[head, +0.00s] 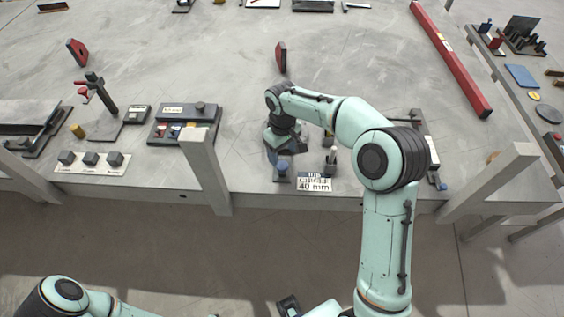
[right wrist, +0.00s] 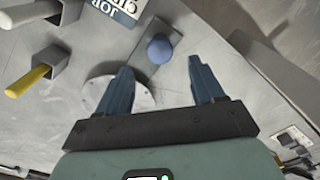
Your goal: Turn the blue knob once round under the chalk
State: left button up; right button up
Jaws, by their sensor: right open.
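The blue knob (right wrist: 160,48) is a small round ball on a grey plate in the right wrist view. It lies just beyond my right fingertips, roughly between their lines. My right gripper (right wrist: 160,72) is open and empty, with a pale round disc (right wrist: 140,98) partly behind its left finger. In the head view my right gripper (head: 281,150) is low over the table's front edge, close to the knob (head: 282,165). A yellow stick (right wrist: 28,82) in a grey holder stands to the left in the wrist view; I cannot tell whether it is the chalk. My left gripper is not shown.
A slotted board (head: 185,122) and a strip with dark blocks (head: 92,160) are to the left. A red bar (head: 450,60) lies at right. The table's back middle is mostly clear.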

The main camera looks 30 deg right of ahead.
aim_at(282, 165)
notch_tip(282, 165, down, 6)
jog(key=shift+w+f, duration=0.1)
jog(key=c, duration=1.1)
